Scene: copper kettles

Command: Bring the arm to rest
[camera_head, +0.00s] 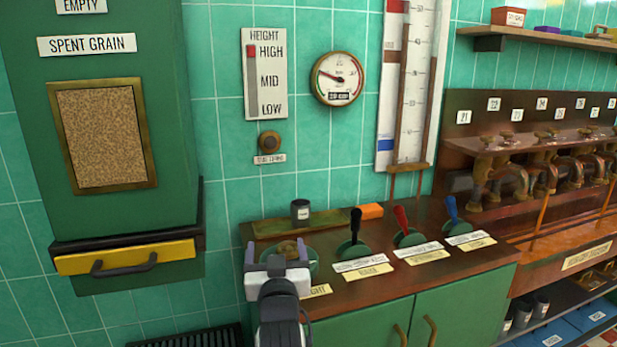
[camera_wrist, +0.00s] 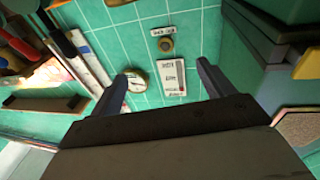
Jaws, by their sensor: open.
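My gripper (camera_head: 279,254) is open in the head view, in front of the wooden counter near its left end. In the wrist view my gripper (camera_wrist: 170,82) points at the tiled wall, upside down in that picture. Between its fingers are the height sign (camera_wrist: 172,78), a round gauge (camera_wrist: 138,82) and a wall knob (camera_wrist: 166,45). Nothing is held.
Black (camera_head: 355,228), red (camera_head: 402,222) and blue (camera_head: 452,209) levers stand on the counter to the right. A small dark cup (camera_head: 300,210) stands behind my gripper. The green spent grain cabinet (camera_head: 105,215), with a yellow drawer (camera_head: 125,257), is at the left.

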